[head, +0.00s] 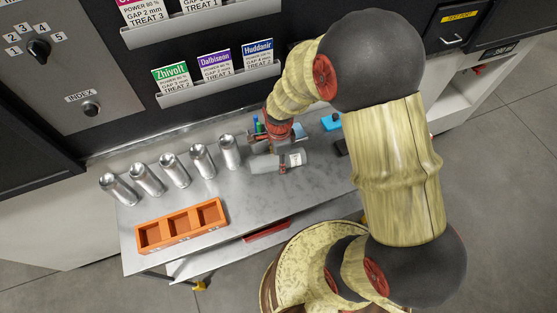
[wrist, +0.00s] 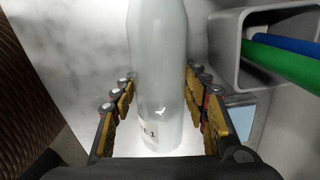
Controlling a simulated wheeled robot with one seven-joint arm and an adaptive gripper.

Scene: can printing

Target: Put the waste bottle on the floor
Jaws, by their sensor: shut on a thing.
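The waste bottle (head: 266,164) is a pale grey bottle with a white label. In the head view it lies across my gripper, over the right part of the metal table (head: 205,230). My gripper (head: 283,163) is shut on it. In the wrist view the bottle (wrist: 160,70) stands between the two fingers of my gripper (wrist: 160,98), with part of its label showing near the bottom. I cannot tell whether the bottle touches the table. The grey tiled floor (head: 515,165) shows at the right in the head view.
Several silver cans (head: 173,170) stand in a row on the table's left. An orange tray (head: 181,226) with compartments lies at the front. A holder with green and blue pens (wrist: 245,55) is close beside the bottle. A blue object (head: 330,121) lies further right. Dark machine panels rise behind.

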